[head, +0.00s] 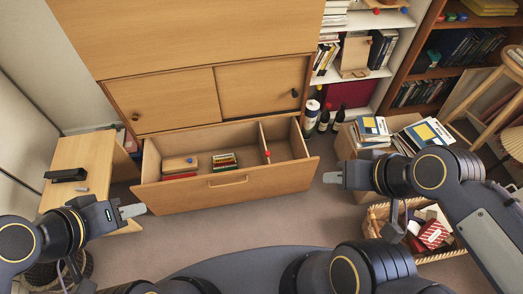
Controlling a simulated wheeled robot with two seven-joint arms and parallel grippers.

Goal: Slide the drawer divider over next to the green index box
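The wide wooden drawer (235,193) is pulled open below the cabinet doors. The drawer divider (263,141) is a thin upright wooden panel in its right part, with a small red knob (268,153). The green index box (224,161) lies in the left compartment, left of the divider with a clear gap between them. My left gripper (133,211) is outside the drawer, near its front left corner. My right gripper (333,178) is outside, right of the drawer's front right corner. Neither touches the drawer or divider, and their finger openings are too small to judge.
A wooden block (180,163) and a red book (179,177) lie at the drawer's left. The compartment right of the divider looks empty. A small wooden table (88,152) stands left. A box with books (347,147) and a wicker basket (440,257) stand right.

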